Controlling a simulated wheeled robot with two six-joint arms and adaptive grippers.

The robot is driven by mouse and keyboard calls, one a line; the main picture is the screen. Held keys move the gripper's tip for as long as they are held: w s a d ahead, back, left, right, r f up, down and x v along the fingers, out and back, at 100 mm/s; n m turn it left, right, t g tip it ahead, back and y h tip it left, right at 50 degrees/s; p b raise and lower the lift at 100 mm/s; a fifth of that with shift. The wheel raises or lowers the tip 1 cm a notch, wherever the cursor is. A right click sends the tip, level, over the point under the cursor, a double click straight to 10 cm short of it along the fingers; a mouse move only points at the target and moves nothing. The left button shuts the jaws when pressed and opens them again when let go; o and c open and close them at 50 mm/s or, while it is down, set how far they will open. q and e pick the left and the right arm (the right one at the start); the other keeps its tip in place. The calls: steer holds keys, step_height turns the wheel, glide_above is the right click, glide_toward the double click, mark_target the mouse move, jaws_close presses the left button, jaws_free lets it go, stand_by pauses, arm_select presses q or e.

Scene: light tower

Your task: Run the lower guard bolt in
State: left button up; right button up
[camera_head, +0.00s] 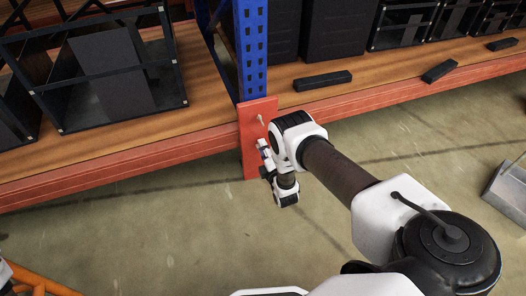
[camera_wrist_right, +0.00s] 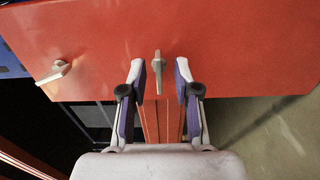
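The red guard plate (camera_head: 252,113) covers the foot of the blue rack upright (camera_head: 252,45). The upper guard bolt (camera_head: 261,119) sticks out of the plate; it also shows at the left in the right wrist view (camera_wrist_right: 55,72). The lower guard bolt (camera_wrist_right: 158,68) is on the plate too, pale metal with a narrow head; in the head view my right gripper hides it. My right gripper (camera_wrist_right: 159,72) is open, its fingers on either side of the lower bolt with a visible gap on each side. My left gripper is not in view.
An orange shelf beam (camera_head: 110,165) runs to both sides of the plate. Black frame crates (camera_head: 110,85) and dark bins (camera_head: 340,30) stand on the shelves, with loose black blocks (camera_head: 322,81). A grey metal box (camera_head: 508,185) is on the floor at right. The floor below is clear.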

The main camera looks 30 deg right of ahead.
jaws_close()
steer(key=shift+m, duration=0.4)
